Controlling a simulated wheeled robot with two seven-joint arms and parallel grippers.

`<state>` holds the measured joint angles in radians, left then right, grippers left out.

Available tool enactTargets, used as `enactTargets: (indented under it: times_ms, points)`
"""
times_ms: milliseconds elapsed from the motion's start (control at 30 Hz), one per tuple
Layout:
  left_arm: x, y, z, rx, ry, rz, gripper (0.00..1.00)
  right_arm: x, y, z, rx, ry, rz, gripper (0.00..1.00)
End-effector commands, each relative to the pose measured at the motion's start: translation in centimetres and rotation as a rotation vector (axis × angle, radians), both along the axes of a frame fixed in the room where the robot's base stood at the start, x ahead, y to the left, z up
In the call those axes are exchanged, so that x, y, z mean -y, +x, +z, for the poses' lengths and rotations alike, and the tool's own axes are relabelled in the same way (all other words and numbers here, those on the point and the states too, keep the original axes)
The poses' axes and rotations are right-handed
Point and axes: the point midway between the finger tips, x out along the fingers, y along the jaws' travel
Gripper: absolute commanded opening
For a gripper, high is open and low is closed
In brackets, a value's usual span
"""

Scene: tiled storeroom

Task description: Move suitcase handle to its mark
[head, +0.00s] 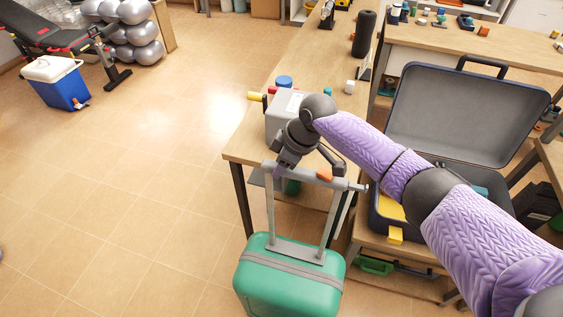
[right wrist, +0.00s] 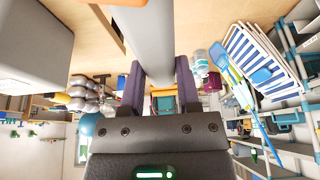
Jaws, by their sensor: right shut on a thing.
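The green suitcase (head: 290,280) stands upright on the tiled floor at the bottom centre of the head view. Its grey pull-out handle (head: 327,226) is raised, with two posts and a crossbar, and an orange piece shows on the crossbar's right part. My right gripper (head: 280,171) is shut on the left part of the crossbar. In the right wrist view, the grey handle bar (right wrist: 148,32) runs between the two dark fingers of my right gripper (right wrist: 160,82). I cannot make out a separate mark for the handle. My left gripper is not in view.
A wooden table (head: 310,62) stands just behind the handle, with a grey box (head: 284,112) near its corner. An open dark suitcase (head: 460,115) lies on a low stand at the right. Tiled floor is clear to the left, up to a blue cooler (head: 62,88).

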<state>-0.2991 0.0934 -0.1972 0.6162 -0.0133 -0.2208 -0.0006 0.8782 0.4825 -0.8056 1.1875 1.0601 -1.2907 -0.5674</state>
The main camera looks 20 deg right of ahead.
Motion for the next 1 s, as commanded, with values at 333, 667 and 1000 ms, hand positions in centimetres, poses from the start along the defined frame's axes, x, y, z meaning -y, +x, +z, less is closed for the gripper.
enactTargets:
  times_ms: [333, 667, 1000]
  points:
    - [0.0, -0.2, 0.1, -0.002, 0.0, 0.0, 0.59, 0.0, 0.2, 0.4, 0.008, 0.003, 0.0, 0.76]
    - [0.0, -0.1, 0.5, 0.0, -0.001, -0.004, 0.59, 0.3, 0.0, 1.1, 0.006, 0.002, -0.001, 0.76]
    - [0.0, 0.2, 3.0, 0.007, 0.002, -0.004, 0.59, 2.8, -1.6, 8.5, 0.007, 0.001, -0.001, 0.76]
